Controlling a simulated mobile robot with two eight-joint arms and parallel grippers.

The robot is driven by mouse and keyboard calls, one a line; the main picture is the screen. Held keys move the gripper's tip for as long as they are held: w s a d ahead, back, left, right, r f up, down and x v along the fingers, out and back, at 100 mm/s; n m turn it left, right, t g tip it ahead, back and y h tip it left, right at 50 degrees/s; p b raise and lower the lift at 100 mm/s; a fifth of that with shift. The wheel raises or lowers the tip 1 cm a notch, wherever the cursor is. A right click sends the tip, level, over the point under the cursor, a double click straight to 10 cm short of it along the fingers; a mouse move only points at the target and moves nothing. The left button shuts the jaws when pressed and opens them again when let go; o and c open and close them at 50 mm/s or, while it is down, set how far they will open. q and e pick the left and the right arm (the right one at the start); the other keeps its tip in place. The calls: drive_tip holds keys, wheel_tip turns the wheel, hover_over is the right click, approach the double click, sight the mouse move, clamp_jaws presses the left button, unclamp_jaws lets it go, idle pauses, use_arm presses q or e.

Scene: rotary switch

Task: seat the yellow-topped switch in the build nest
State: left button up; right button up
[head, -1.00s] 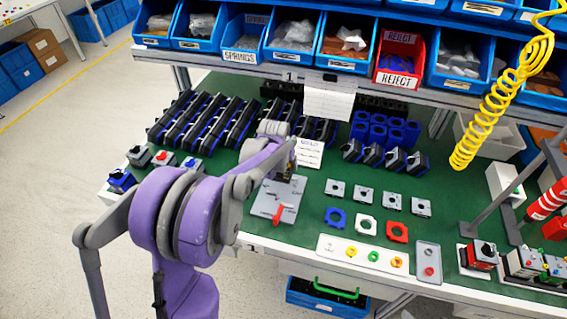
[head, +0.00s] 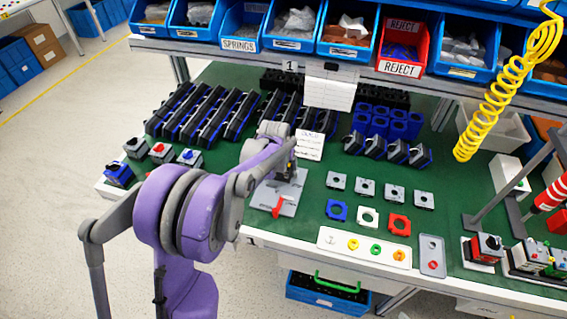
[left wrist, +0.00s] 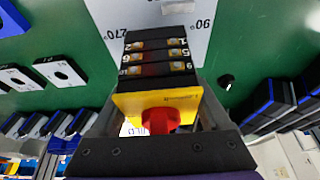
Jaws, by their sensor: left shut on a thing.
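The yellow-topped switch (left wrist: 156,98) has a yellow plate, a red knob (left wrist: 160,120) and a black body with numbered terminals. It fills the middle of the left wrist view. My left gripper (head: 289,164) is shut on it, with grey fingers on both sides of the yellow plate. In the head view the gripper is over the back part of a grey plate with a red lever, the apparent build nest (head: 264,198). The arm and gripper hide most of the switch there. I cannot tell whether the switch touches the nest. My right gripper is out of view.
A white card (head: 310,145) lies behind the nest. Grey square plates (head: 365,188) and coloured rings (head: 368,217) lie to its right. Rows of black-and-blue housings (head: 208,115) stand at the back left. Switches with coloured knobs (head: 161,152) stand left.

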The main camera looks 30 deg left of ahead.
use_arm(q)
drive_tip(key=shift+f, duration=0.15)
drive_tip(key=shift+f+b, duration=0.85)
drive_tip(key=shift+f, duration=0.3)
drive_tip(key=o, duration=1.5)
drive_tip(key=shift+r, duration=0.1)
drive_tip(key=v, duration=1)
drive_tip(key=shift+s+r+p, duration=0.15)
drive_tip(key=shift+r+p, duration=0.15)
drive_tip(key=shift+p, duration=0.05)
drive_tip(key=s+d+m, duration=0.1)
drive_tip(key=s+d, duration=0.3)
drive_tip(key=s, duration=0.4)
drive_tip(key=s+d+p, duration=0.1)
drive_tip(key=s+d, duration=0.4)
drive_tip(key=s, duration=0.3)
drive_tip(key=s+d+f+m+t+h, duration=0.1)
drive_tip(key=s+d, duration=0.4)
drive_tip(key=s, duration=0.4)
drive_tip(key=shift+m+p, duration=0.3)
drive_tip(key=shift+p, duration=0.05)
